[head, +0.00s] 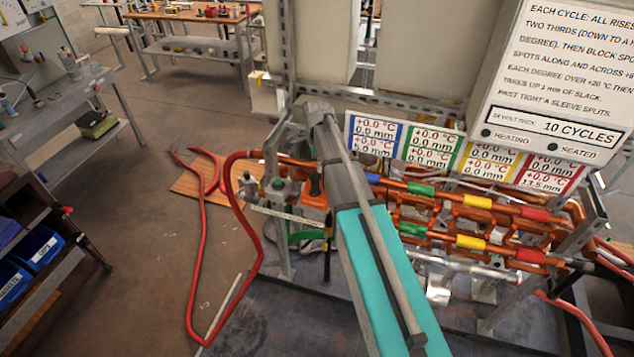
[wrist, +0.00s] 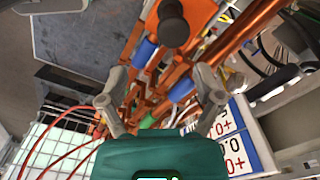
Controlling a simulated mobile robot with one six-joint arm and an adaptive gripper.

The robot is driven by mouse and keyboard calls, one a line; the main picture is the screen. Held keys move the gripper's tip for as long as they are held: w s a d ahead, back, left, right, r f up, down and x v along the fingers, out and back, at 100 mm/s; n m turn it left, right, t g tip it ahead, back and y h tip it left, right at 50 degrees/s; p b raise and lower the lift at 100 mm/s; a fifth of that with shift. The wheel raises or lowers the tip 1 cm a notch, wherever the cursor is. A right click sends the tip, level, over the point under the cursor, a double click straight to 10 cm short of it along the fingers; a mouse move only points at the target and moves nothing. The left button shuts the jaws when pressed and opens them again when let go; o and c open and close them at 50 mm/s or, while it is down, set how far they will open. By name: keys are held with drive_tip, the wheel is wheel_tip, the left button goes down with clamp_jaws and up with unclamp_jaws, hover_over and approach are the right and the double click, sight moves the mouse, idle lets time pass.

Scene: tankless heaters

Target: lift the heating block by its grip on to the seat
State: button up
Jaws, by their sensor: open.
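An orange block with a round black knob on it, which looks like the heating block (wrist: 198,12) and its grip (wrist: 173,24), shows at the top of the wrist view. In the head view an orange piece (head: 314,199) beside my arm looks like the same block, partly hidden. My gripper (wrist: 160,84) is open, its two fingers apart with nothing held between them. The block lies beyond the fingertips, apart from them. Copper pipes with blue sleeves (wrist: 145,53) show behind the fingers. In the head view my arm hides the fingertips. I cannot tell which part is the seat.
Copper pipes with blue, green, yellow and red sleeves (head: 476,242) run right of my arm. A readout panel (head: 432,141) stands behind them, under a sign (head: 555,75). A red hose (head: 194,270) loops on the left. Open floor lies left, before a shelf with blue bins (head: 38,248).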

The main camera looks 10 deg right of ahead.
sight(316, 175)
drive_tip(key=shift+w+d+r+m+p, duration=0.1)
drive_tip(key=shift+w+r+m+p, duration=0.55)
drive_tip(key=shift+w+r, duration=0.3)
wheel_tip(316, 175, down, 9)
drive_tip(key=b, duration=0.9)
drive_tip(key=shift+r, duration=0.15)
drive_tip(key=shift+s+a+f+b, duration=0.1)
drive_tip(key=shift+f+b, duration=1.2)
drive_tip(key=shift+a+f+b, duration=0.1)
drive_tip(key=shift+f+b, duration=1.2)
drive_tip(key=c, duration=1.2)
